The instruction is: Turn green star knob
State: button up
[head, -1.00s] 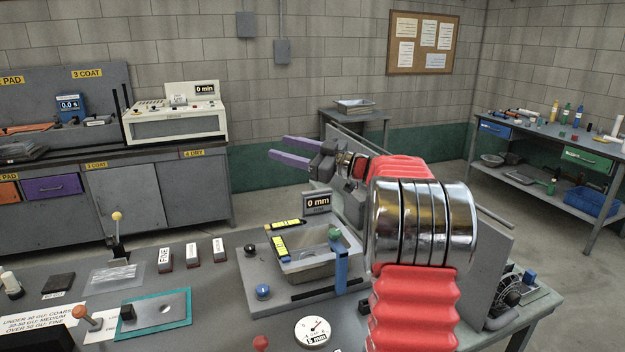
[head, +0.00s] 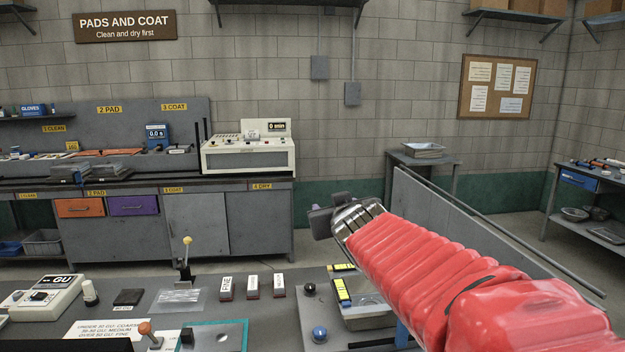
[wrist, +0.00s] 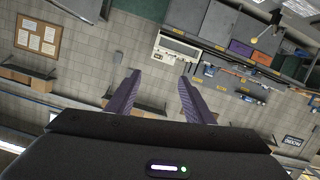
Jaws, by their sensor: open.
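No green star knob shows clearly in either current view. The bench area around the blue post (head: 402,336) is mostly covered by my red-sleeved arm. My gripper (wrist: 159,76) is open and empty in the wrist view, its two purple fingers apart against the far wall. In the head view my gripper (head: 320,218) is raised above the near bench, in front of the grey cabinets, and partly hidden by my wrist.
A tray with yellow-and-black bars (head: 342,291) and a blue round knob (head: 319,334) are on the near bench below my arm. A lever with a yellow ball (head: 187,241) stands to the left. A grey upright panel (head: 440,215) rises behind my arm.

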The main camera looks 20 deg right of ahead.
jog(key=s+a+f+g+y, duration=0.1)
jog(key=s+a+f+g, duration=0.2)
jog(key=s+a+f, duration=0.3)
jog(key=s+a+f+n+g+y, duration=0.1)
jog(key=s+a+f, duration=0.5)
jog(key=s, duration=0.6)
jog(key=s+a+f+g+y, duration=0.2)
jog(key=s+a+f+g, duration=0.2)
jog(key=s+f, duration=0.5)
jog(key=shift+s+a+g+y, duration=0.3)
jog(key=shift+a+g, duration=0.1)
jog(key=shift+a, duration=0.65)
jog(key=c, duration=0.3)
jog(key=shift+a, duration=0.1)
jog(key=shift+c, duration=0.6)
